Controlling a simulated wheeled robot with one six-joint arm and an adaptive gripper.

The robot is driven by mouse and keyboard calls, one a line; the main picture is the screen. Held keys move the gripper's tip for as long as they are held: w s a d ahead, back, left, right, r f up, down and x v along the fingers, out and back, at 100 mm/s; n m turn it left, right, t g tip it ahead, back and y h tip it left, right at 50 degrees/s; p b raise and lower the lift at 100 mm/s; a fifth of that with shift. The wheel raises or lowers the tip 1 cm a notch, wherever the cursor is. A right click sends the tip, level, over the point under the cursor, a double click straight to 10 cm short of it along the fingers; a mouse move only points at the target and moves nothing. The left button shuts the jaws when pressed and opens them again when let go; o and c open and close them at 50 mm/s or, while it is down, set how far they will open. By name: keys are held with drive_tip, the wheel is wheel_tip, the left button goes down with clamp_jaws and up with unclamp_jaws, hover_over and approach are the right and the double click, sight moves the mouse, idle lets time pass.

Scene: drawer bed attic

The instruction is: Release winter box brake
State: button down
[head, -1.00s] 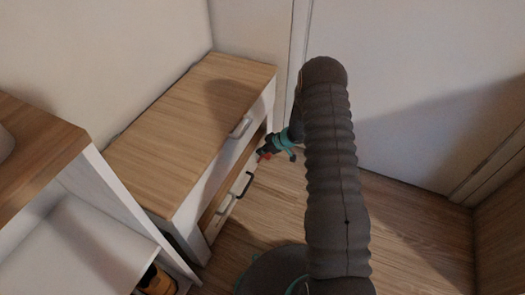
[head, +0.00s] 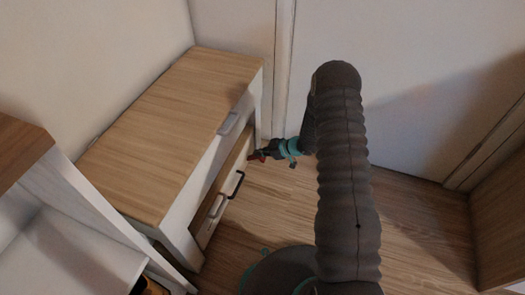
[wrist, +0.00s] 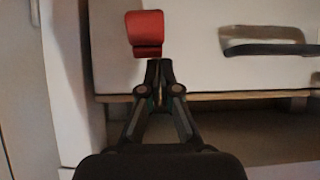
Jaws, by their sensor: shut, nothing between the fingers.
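A red block (wrist: 146,32), which looks like the brake, sits on a white front panel (wrist: 200,65) in the wrist view. In the head view a small red spot (head: 256,156) shows at the right end of the lower box (head: 225,192), by my gripper. My gripper (wrist: 160,68) is shut and empty, its tips just below the red block and slightly right of its middle. Whether they touch it I cannot tell. In the head view my gripper (head: 263,154) is small and its tips are hard to make out.
The lower box has a dark handle (head: 237,184), also in the wrist view (wrist: 272,49). Above it is a wood-topped white cabinet (head: 165,125) with a grey handle (head: 229,122). A white shelf unit (head: 75,235) stands at left. Wooden floor (head: 410,230) is clear at right.

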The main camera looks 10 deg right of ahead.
drive_tip(key=shift+s+d+f, duration=0.15)
drive_tip(key=shift+d+f, duration=0.1)
drive_tip(key=shift+d, duration=0.1)
drive_tip(key=shift+f, duration=0.15)
drive_tip(key=shift+s+d, duration=0.1)
drive_tip(key=shift+d, duration=0.05)
